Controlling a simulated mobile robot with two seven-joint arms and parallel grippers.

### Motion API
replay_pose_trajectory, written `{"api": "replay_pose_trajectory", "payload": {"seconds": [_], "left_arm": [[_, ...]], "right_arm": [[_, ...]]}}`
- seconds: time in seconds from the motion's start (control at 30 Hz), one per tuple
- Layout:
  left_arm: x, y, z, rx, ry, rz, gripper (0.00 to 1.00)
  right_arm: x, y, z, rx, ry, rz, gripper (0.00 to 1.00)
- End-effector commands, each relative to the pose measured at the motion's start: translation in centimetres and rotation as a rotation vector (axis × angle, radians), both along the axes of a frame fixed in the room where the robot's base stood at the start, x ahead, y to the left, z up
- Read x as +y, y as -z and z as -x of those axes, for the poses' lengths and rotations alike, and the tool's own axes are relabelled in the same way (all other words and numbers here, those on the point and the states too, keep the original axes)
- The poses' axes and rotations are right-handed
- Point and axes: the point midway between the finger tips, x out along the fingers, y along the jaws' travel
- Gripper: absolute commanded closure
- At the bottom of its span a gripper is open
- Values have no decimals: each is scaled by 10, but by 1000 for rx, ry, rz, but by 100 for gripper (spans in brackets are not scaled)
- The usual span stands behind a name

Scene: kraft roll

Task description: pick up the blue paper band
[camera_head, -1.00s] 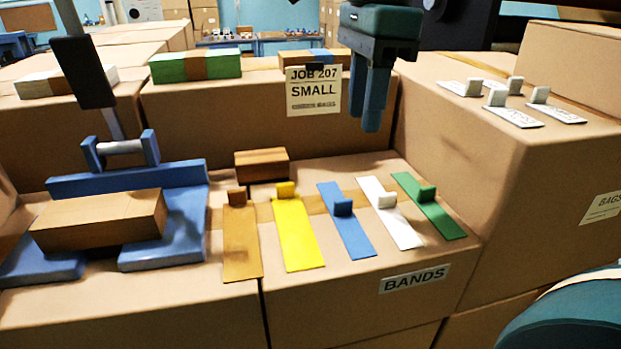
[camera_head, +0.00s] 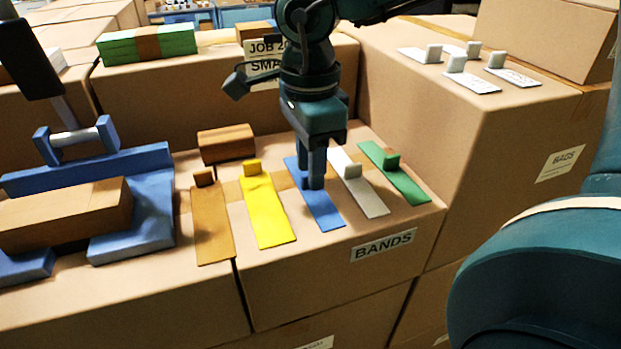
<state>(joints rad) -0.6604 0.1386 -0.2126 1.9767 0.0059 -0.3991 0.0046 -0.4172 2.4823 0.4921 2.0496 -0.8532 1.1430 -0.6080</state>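The blue paper band (camera_head: 322,212) lies flat on the cardboard box top, between the yellow band (camera_head: 266,212) and the white band (camera_head: 362,192). My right gripper (camera_head: 312,182) points down over the blue band, its fingertips at the place of the band's raised tab. The fingers hide the tab, so I cannot tell whether they are closed on it or around it. My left gripper is not in view.
A brown band (camera_head: 212,222) and a green band (camera_head: 400,182) lie at the row's ends. A small brown block (camera_head: 227,143) sits behind. A blue press-like stand (camera_head: 155,205) with a brown block (camera_head: 70,215) is at left. White tags (camera_head: 478,82) lie on the right box.

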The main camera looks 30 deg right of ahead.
Motion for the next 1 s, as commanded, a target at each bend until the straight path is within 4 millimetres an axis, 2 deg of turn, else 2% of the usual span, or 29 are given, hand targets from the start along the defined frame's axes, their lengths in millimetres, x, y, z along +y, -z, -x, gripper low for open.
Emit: {"api": "replay_pose_trajectory", "payload": {"seconds": [0.13, 0.37, 0.73, 1.0], "left_arm": [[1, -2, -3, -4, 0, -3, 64], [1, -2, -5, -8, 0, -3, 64], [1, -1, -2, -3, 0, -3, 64], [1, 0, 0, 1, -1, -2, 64]], "right_arm": [[0, 12, 1, 2, 1, 1, 67], [0, 13, 0, 0, 1, 0, 68], [0, 12, 0, 0, 1, -1, 98], [0, 12, 0, 0, 1, -1, 100]]}}
